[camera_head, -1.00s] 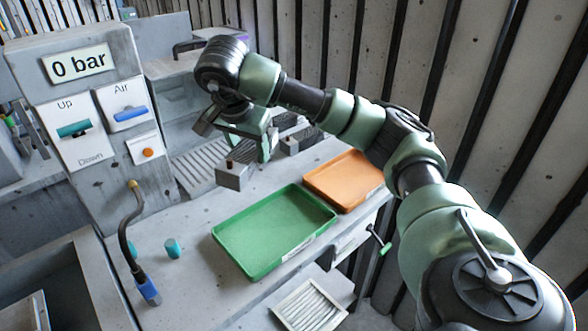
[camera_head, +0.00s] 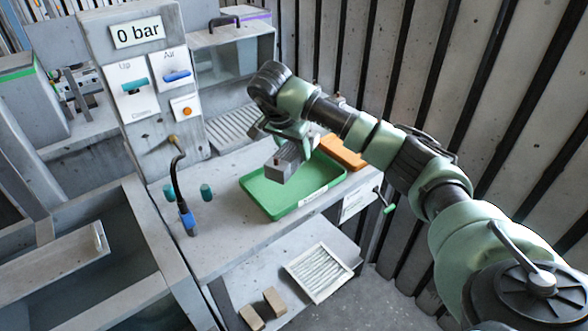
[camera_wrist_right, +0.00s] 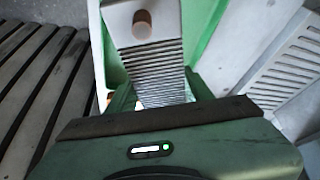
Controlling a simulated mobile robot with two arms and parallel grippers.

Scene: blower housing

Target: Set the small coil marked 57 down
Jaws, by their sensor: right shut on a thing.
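My right gripper (camera_head: 296,146) is shut on a small grey finned coil (camera_head: 284,164), held over the far left part of the green tray (camera_head: 326,183). The coil also shows in the right wrist view (camera_wrist_right: 150,62), with close-set fins and a round copper-coloured stub at its far end. The green tray's wall (camera_wrist_right: 203,30) shows beside it there. No number is legible on the coil, and I cannot tell whether it touches the tray. My left gripper is not in view.
An orange tray (camera_head: 342,151) lies behind the green one, partly hidden by my right arm. A black hose with a blue end (camera_head: 187,220) and teal cylinders (camera_head: 206,192) stand left of the green tray. A panel reading "0 bar" (camera_head: 137,32) rises at the back left.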

